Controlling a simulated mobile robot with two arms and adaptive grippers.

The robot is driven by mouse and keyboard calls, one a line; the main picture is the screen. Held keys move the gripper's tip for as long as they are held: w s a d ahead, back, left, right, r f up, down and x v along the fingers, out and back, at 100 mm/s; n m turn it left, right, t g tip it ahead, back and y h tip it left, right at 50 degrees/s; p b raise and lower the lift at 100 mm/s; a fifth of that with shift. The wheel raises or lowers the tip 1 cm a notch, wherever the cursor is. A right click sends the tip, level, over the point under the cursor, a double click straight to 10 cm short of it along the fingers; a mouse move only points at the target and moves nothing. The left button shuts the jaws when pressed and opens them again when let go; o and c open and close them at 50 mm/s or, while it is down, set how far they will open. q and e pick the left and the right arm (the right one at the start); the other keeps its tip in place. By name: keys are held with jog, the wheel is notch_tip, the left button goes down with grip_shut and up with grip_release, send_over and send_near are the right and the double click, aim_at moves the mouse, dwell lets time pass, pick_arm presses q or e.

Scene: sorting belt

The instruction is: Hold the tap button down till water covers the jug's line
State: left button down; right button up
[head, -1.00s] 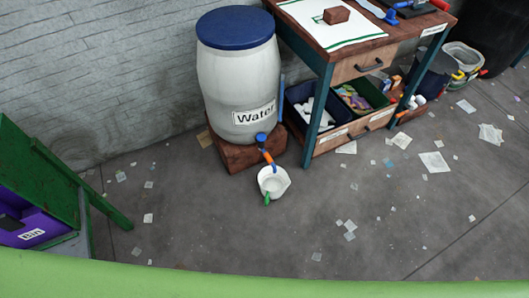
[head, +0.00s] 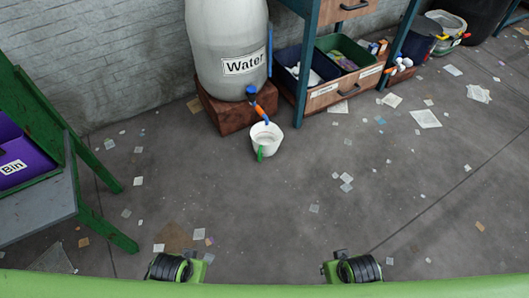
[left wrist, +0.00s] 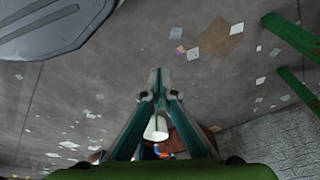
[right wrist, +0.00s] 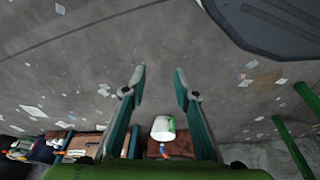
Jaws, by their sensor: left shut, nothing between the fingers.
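The white jug (head: 266,136) with a green handle stands on the floor under the tap (head: 257,106), which has a blue button (head: 251,91) on top, an orange body and a blue spout. The tap is on the grey barrel (head: 228,38) labelled Water. I cannot make out the jug's line or any water in it. My left gripper (left wrist: 161,85) is shut and empty, with the jug (left wrist: 156,128) beyond it. My right gripper (right wrist: 160,78) is open and empty, apart from the jug (right wrist: 163,128). Neither gripper shows in the head view.
The barrel stands on a brown block (head: 225,117). A workbench with bins below it (head: 335,95) is to the right. A green stand with a purple bin (head: 25,160) is at the left. Paper scraps lie on the otherwise clear floor before the jug.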

pick_arm(q)
jog(key=shift+w, duration=0.1)
pick_arm(e)
jog(key=shift+w, duration=0.1)
pick_arm(q)
jog(key=shift+p, duration=0.3)
